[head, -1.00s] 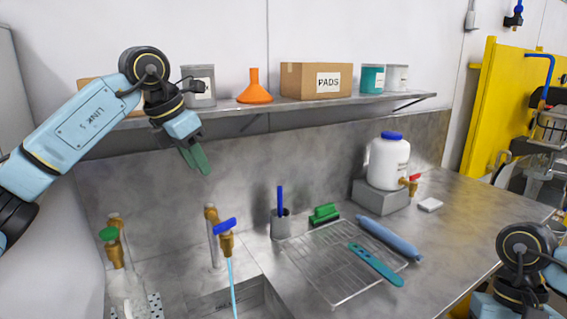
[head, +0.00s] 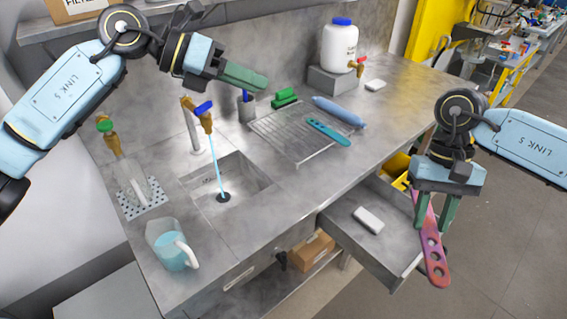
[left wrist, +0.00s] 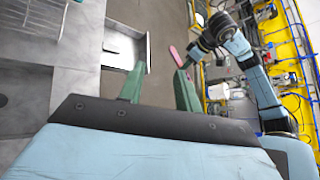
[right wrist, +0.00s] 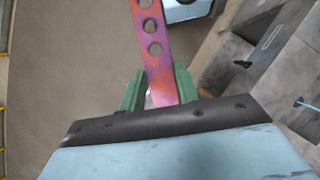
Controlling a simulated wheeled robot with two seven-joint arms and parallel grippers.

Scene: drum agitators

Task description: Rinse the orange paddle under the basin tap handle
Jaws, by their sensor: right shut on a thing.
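My right gripper (head: 447,200) is shut on the orange paddle (head: 432,252), a holed strip with purple and pink staining. The paddle hangs down in front of the open drawer, away from the basin; it also shows in the right wrist view (right wrist: 153,50). My left gripper (head: 248,78) is above the counter, behind the basin; its fingers stand apart and empty in the left wrist view (left wrist: 160,92). The blue tap handle (head: 204,108) tops a brass tap, and a blue water stream (head: 214,165) runs into the basin (head: 255,176).
A green-handled tap (head: 105,125) stands at left, over a perforated plate. A jug of blue liquid (head: 172,245) sits at the front left. A wire rack (head: 285,140) holds a teal paddle (head: 328,131). The open drawer (head: 345,235) holds a white block (head: 369,220).

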